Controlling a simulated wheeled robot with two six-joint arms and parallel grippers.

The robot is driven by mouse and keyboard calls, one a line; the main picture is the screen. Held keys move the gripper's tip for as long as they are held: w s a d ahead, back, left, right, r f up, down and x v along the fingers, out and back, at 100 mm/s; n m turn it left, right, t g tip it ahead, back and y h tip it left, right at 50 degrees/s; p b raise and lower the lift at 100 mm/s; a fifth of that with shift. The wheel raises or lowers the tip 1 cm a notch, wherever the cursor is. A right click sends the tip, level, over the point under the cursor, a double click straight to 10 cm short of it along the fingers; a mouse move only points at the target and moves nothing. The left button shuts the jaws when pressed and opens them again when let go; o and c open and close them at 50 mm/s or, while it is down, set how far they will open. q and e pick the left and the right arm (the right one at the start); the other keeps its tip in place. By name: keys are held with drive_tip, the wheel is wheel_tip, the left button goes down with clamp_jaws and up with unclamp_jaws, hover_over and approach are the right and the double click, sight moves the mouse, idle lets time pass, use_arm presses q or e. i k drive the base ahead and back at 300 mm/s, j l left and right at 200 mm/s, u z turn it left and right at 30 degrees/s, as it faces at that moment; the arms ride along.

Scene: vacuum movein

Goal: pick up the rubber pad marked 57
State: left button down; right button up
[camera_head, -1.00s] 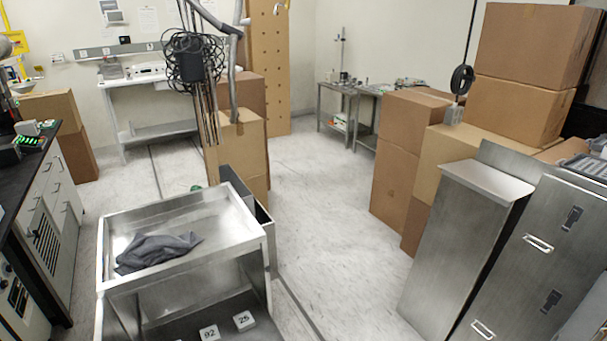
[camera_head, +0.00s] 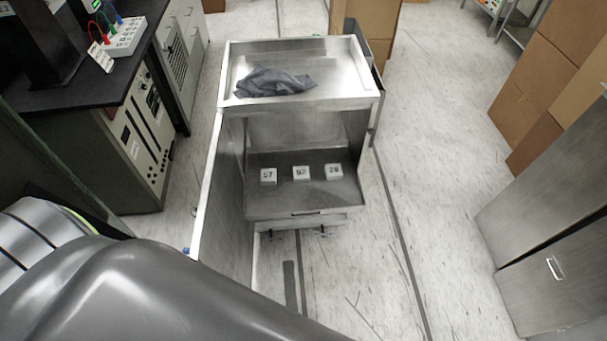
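The rubber pad marked 57 (camera_head: 268,176) is a small pale block. It lies on the dark shelf (camera_head: 290,203) of an open steel cabinet, at the left end of a row of three. A pad that seems to read 92 (camera_head: 301,173) is in the middle. A third pad (camera_head: 334,171), reading 25 or 26, is at the right. Neither gripper is in view. A large grey rounded form at the lower left, likely my own arm, covers that corner.
The cabinet's steel top (camera_head: 345,75) carries a grey cloth (camera_head: 272,82). Its door (camera_head: 222,200) stands open on the left. A black-topped bench (camera_head: 110,75) is at the left; cardboard boxes (camera_head: 548,85) and steel cabinets (camera_head: 555,240) are at the right. Floor right of the cabinet is clear.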

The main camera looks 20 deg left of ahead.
sight(267, 177)
drive_tip(key=u, duration=0.8)
